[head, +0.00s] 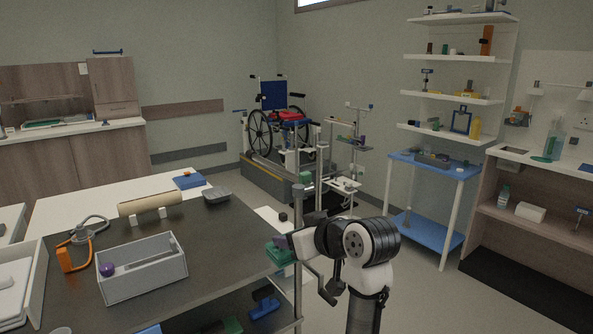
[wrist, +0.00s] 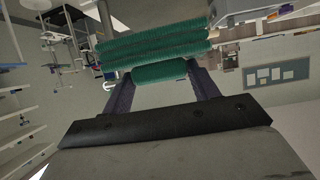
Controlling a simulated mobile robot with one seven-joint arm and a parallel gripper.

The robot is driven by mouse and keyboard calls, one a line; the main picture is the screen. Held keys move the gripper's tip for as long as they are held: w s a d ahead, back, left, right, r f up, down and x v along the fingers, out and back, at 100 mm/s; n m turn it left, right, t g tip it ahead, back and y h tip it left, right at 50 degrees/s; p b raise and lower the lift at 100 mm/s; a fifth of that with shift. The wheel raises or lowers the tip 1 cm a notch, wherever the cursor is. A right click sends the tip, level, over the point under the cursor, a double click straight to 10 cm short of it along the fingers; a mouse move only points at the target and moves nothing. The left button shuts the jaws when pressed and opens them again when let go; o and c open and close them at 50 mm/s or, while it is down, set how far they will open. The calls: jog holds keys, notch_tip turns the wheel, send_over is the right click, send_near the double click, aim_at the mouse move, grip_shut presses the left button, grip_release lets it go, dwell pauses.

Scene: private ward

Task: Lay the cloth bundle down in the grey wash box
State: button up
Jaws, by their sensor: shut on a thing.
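The cloth bundle is green and ribbed, and fills the space between the two dark fingers in the wrist view (wrist: 155,47). My gripper (wrist: 160,76) is shut on it. In the head view the green bundle (head: 279,256) is partly hidden by my gripper, just off the right edge of the dark table. The grey wash box (head: 147,280) is an open rectangular box on the table's front left. My gripper is to the right of the box, well apart from it.
An orange device with a grey tube (head: 76,257) lies left of the box. A beige roll (head: 150,203) on white supports and a grey dish (head: 216,195) are behind it. The dark tabletop (head: 225,239) between box and gripper is clear. A pole stand rises behind my gripper.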

jog(key=w+f+m+t+h, duration=0.1)
jog(key=w+f+m+h, duration=0.15)
jog(key=f, duration=1.85)
jog(key=s+f, duration=0.3)
jog(key=f, duration=0.6)
jog(key=s+f+m+h, duration=0.1)
jog(key=s+f, duration=0.2)
jog(key=f, duration=0.7)
jog(key=shift+t, duration=0.4)
